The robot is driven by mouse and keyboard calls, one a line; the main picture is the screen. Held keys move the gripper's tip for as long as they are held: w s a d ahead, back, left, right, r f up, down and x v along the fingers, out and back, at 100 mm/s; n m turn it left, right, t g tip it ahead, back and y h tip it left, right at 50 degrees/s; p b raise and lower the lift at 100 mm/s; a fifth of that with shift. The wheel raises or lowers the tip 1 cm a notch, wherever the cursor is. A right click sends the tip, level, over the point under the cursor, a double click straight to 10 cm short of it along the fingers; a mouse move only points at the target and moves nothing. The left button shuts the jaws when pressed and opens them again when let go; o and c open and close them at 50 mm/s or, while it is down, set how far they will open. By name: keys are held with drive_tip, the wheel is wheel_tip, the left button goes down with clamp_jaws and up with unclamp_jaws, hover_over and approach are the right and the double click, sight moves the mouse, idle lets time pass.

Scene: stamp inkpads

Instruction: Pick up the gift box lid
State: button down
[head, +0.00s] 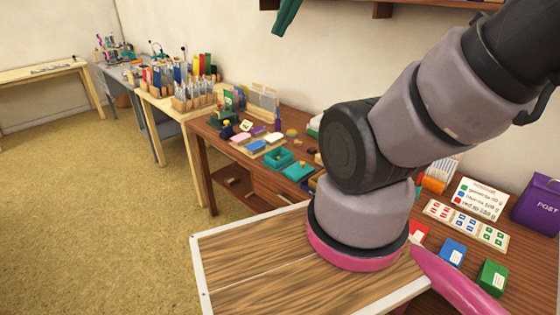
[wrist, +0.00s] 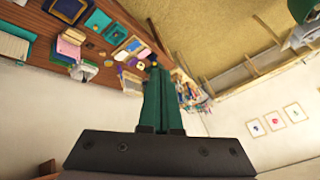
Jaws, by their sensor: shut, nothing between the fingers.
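In the head view a flat teal piece (head: 298,171), which looks like the gift box lid, lies on the brown table. An open teal box (head: 278,157) sits just behind it to the left. Teal pieces (wrist: 118,33) also show in the wrist view at the upper left, but I cannot tell which is the lid. My gripper (wrist: 157,70) has its green fingers together and empty. Its fingertips (head: 279,32) also show at the top of the head view, in the air well above the table and apart from the lid.
Stamps and inkpads (head: 255,146) crowd the table around the teal pieces. Red, blue (head: 453,252) and green boxes stand at the right by a purple post box (head: 540,205). A shelf (head: 383,9) hangs on the wall above. Open floor (head: 90,210) lies at the left.

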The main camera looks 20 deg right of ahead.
drive_tip(key=c, duration=0.9)
unclamp_jaws()
drive_tip(key=shift+w+d, duration=0.15)
drive_tip(key=shift+o, duration=1.3)
drive_tip(key=w+d+f+n+g+h, duration=0.1)
drive_tip(key=w+d+f+h, duration=0.3)
drive_tip(key=w+d, duration=0.7)
drive_tip(key=x, duration=0.2)
drive_tip(key=shift+d+f, duration=0.2)
drive_tip(key=shift+f, duration=0.05)
drive_tip(key=n+g+y, duration=0.2)
drive_tip(key=n+y, duration=0.2)
drive_tip(key=n, duration=0.4)
hover_over(304, 163)
drive_tip(key=s, duration=0.2)
drive_tip(key=f, duration=4.1)
drive_tip(key=shift+s+d, duration=0.15)
drive_tip(key=shift+d, duration=0.2)
drive_tip(key=shift+x, duration=3)
